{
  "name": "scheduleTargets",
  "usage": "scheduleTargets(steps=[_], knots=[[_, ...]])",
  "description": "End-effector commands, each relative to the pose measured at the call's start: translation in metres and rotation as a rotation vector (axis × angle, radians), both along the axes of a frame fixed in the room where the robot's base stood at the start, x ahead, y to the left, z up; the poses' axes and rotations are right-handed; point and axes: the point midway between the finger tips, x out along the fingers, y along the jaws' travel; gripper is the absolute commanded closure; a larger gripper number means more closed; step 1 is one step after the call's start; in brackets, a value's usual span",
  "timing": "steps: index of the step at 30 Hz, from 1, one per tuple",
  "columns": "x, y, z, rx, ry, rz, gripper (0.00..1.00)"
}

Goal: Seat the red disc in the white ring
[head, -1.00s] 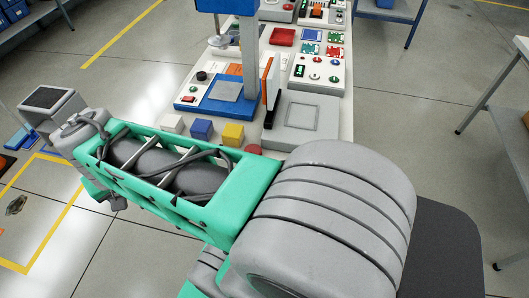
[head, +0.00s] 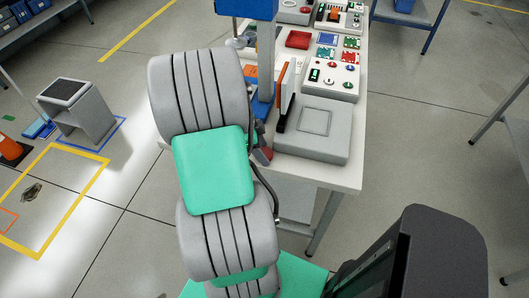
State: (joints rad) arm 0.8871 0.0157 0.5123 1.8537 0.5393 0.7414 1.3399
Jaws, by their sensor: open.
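A small dull-red patch (head: 264,155) shows at the table's near-left edge, just right of my arm. It seems to be the red disc, mostly hidden, and its outline is unclear. I cannot make out the white ring; my arm covers the left front of the table where it may lie. My arm rises through the middle of the head view. My gripper is hidden behind it, with only some dark parts and a cable showing at the arm's right side.
A grey box with a square outline (head: 313,142) sits at the table's front right. Button panels line the back. A grey stand (head: 78,112) is on the floor at left.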

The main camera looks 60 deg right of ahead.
Motion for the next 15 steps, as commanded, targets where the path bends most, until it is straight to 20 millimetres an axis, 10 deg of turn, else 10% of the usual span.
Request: scheduleTargets(steps=[15], knots=[[0.0005,0.0002,0.0001,0.000,0.000,0.002,0.67]])
